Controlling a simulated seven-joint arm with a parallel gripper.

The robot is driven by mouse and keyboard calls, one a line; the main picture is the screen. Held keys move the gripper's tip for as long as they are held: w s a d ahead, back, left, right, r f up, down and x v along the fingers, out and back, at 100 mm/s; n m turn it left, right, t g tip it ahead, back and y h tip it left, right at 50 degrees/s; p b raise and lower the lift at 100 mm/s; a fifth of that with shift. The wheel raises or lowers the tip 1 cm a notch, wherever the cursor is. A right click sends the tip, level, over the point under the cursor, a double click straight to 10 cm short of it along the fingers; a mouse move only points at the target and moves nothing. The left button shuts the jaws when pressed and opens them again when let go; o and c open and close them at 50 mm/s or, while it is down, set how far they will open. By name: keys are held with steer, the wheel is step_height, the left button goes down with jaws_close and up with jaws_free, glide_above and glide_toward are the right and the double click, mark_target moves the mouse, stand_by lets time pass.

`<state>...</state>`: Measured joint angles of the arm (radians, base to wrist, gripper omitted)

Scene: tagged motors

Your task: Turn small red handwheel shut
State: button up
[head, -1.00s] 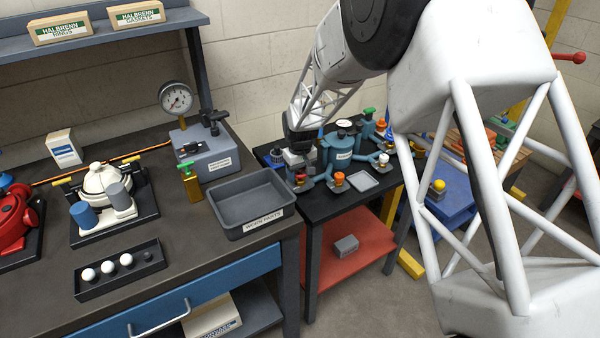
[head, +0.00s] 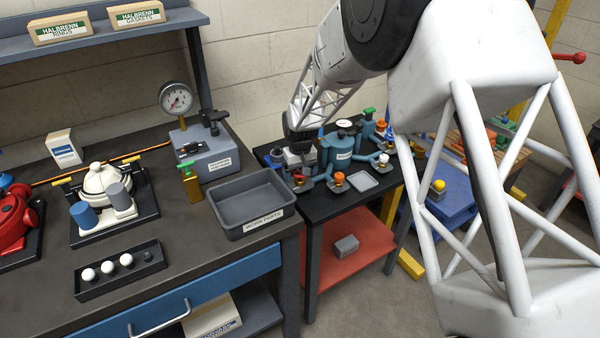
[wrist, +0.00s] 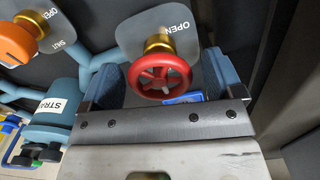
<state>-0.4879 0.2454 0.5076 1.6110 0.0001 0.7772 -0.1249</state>
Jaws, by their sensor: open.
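The small red handwheel (wrist: 160,76) sits on a brass stem in the wrist view, in front of a grey plate (wrist: 187,27) marked "OPEN". My gripper (wrist: 167,82) is open, with one blue-grey finger on each side of the wheel. I cannot tell whether either finger touches the rim. In the head view the red wheel (head: 299,177) shows as a small patch just below my gripper (head: 297,165), at the left end of the blue-grey pipework. The fingertips are mostly hidden there.
An orange handwheel (wrist: 15,43) on its own plate stands close by on the left in the wrist view. The blue strainer body (wrist: 52,108) is below it. In the head view, a grey parts tray (head: 243,204) stands left of the black valve bench.

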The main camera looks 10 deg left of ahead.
mark_target(300, 170)
steer(key=shift+r, duration=3.9)
